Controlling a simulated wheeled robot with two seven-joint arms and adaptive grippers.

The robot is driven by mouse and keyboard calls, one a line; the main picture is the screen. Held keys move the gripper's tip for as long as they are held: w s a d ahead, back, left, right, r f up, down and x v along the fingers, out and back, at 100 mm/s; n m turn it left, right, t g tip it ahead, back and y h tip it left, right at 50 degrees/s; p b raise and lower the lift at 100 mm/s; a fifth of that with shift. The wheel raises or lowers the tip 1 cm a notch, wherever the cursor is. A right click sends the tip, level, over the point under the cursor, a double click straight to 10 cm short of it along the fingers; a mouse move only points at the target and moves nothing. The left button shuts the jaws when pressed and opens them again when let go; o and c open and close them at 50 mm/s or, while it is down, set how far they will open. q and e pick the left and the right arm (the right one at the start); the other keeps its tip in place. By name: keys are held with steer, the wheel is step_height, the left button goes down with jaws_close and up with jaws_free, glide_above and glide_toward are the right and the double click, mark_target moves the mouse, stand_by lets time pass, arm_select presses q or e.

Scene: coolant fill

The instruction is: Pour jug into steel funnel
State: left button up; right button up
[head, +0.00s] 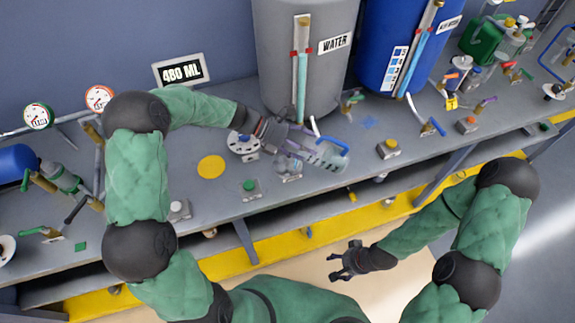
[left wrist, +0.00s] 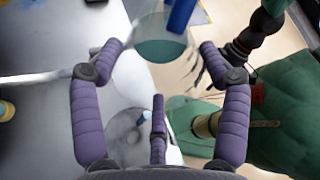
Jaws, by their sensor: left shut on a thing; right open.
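My left gripper (head: 305,135) is shut on the clear jug (head: 328,157) with a blue handle, held above the bench's front edge. In the left wrist view the jug (left wrist: 158,48) has teal liquid in it and sits between the purple fingers (left wrist: 158,62). A small greyish, shiny shape that may be the steel funnel (head: 288,165) is just left of and below the jug; its outline is unclear, and I cannot tell whether they touch. No stream of liquid is visible. My right gripper (head: 346,262) is open and empty, low in front of the bench.
The grey water tank (head: 275,55) and blue drum (head: 375,45) stand behind. A display (head: 181,71) reads 480 ML. A round grey device (head: 243,147) and button boxes (head: 251,190) are near the left arm.

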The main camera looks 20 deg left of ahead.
arm_select(q)
steer(key=shift+a+f+h+b, duration=0.3)
steer(key=shift+f+h+b, duration=0.3)
steer(key=shift+b, duration=1.75)
steer(key=shift+a, duration=0.1)
